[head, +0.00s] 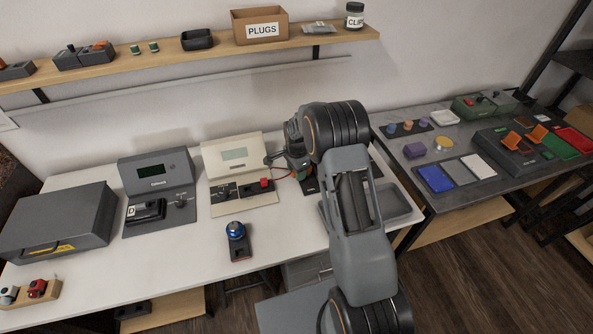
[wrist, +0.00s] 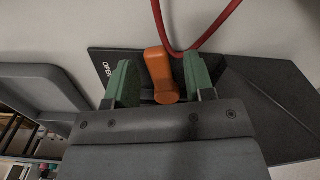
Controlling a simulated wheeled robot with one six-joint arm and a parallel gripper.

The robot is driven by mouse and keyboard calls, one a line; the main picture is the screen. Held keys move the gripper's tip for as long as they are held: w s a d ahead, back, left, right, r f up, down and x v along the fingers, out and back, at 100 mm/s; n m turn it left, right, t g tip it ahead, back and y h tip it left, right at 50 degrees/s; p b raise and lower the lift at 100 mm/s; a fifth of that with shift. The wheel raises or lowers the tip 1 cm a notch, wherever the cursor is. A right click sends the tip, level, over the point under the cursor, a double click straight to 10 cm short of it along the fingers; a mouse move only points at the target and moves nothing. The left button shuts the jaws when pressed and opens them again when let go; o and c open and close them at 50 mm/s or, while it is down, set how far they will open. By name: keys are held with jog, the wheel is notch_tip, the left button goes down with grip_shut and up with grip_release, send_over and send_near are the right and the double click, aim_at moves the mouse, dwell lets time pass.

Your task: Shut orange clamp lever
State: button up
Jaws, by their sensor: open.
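The orange clamp lever (wrist: 160,72) stands between my gripper's two green fingers in the wrist view, over a dark plate (wrist: 265,88) marked OPEN at its left. My gripper (wrist: 160,84) is open, with one finger on each side of the lever. A gap shows on both sides of the lever, so I see no grip on it. In the head view my gripper (head: 302,175) is low over the back right of the white table, and the lever is hidden there by my arm.
A red cable (wrist: 185,50) loops just behind the lever. It runs from the cream meter unit (head: 233,156) at the left. A grey tray (head: 397,205) lies close to the right.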

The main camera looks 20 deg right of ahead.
notch_tip(320, 180, up, 14)
jog(key=shift+f, duration=0.15)
dwell(0.3)
dwell(0.4)
